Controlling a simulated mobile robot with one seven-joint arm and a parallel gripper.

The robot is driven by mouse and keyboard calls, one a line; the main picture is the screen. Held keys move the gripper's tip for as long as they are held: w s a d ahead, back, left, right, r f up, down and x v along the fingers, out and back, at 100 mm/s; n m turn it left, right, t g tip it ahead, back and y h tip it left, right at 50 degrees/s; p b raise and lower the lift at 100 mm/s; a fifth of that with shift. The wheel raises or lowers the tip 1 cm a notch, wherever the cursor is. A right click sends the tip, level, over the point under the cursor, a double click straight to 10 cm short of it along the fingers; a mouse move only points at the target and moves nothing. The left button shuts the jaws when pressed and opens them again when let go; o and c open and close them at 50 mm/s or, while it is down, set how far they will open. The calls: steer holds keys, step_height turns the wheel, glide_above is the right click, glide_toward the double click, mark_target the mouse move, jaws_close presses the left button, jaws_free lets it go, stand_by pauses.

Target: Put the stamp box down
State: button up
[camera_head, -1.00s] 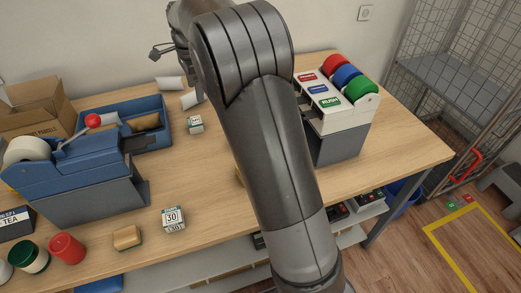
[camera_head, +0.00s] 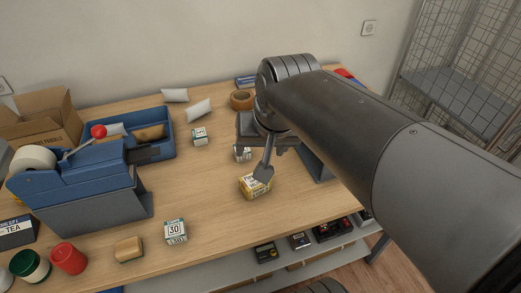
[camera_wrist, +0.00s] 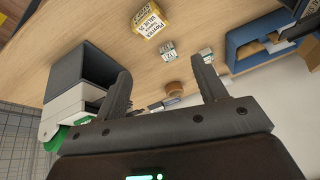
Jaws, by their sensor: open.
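My gripper (camera_head: 258,160) is open and empty over the right middle of the table. In the wrist view its two fingers (camera_wrist: 161,66) are spread with nothing held between them. A yellow and white printed box (camera_head: 255,185) rests on the table, partly covered by a finger in the head view; in the wrist view it is apart from the fingers (camera_wrist: 152,17). Small white and green boxes stand behind it (camera_head: 242,153), farther back (camera_head: 199,137), and at the front with "30" on it (camera_head: 175,231). I cannot tell which box is the stamp box.
A blue tray (camera_head: 167,150) and a blue tape dispenser (camera_head: 75,172) stand at the left. A brown tape roll (camera_head: 240,99) lies at the back. The green-wheeled stamp stand (camera_wrist: 62,120) is mostly hidden by my arm in the head view.

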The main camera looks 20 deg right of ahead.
steer(key=s+f+n, duration=0.1)
steer(key=s+f, duration=0.1)
steer(key=s, duration=0.1)
steer(key=s+n, duration=0.1)
steer(key=s, duration=0.1)
steer(key=shift+s+d+f+n+t, duration=0.1)
steer(key=shift+d+f+n+t, duration=0.2)
steer(key=shift+f+t, duration=0.1)
steer(key=shift+o, duration=0.4)
stand_by(0.9)
steer(key=g, duration=0.6)
glide_above(246, 156)
steer(key=w, duration=0.2)
step_height(246, 156, down, 10)
step_height(246, 156, down, 5)
steer(key=shift+a+r, duration=0.15)
steer(key=shift+r, duration=0.05)
steer(key=f, duration=0.5)
steer(key=shift+w+a+f, duration=0.15)
steer(key=shift+w+f, duration=0.05)
steer(key=shift+f, duration=0.1)
